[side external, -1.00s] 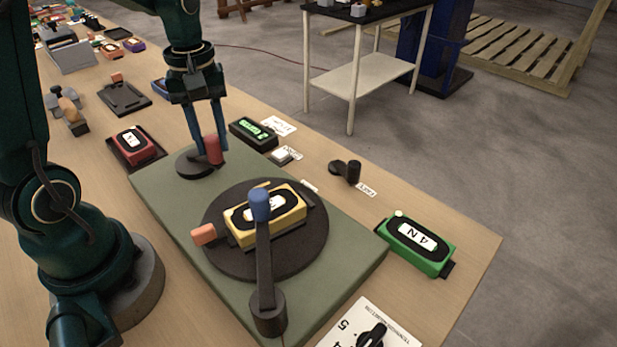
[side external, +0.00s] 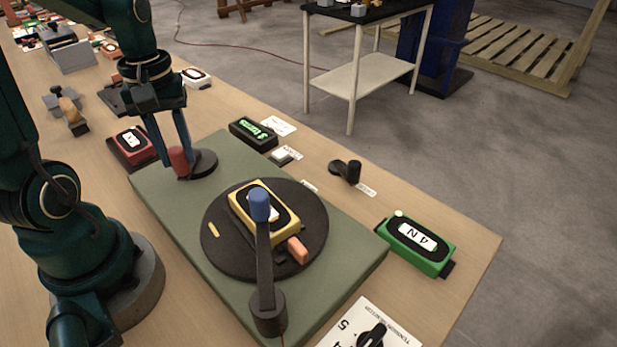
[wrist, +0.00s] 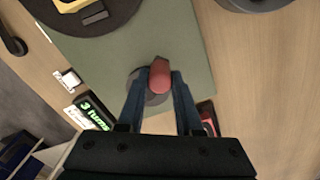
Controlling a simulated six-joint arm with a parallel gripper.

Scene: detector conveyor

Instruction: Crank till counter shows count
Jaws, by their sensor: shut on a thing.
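The crank's red handle (side external: 179,160) stands on a dark round crank disc (side external: 205,163) at the far left of the green base plate (side external: 222,150). My gripper (side external: 176,163) is shut on the red handle; the wrist view shows the handle (wrist: 160,78) between both fingers. The black counter box (side external: 253,133) lies past the crank; in the wrist view its green display (wrist: 95,112) reads "3 turns". A black turntable (side external: 222,260) carries a yellow-framed box (side external: 288,225) with an orange tab (side external: 298,250).
A dark lever with a blue knob (side external: 259,205) reaches over the turntable. A green box (side external: 418,245), a small black crank (side external: 348,171), a white button (side external: 283,155) and a red box (side external: 134,143) stand around the plate. A dial card (side external: 350,325) lies in front.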

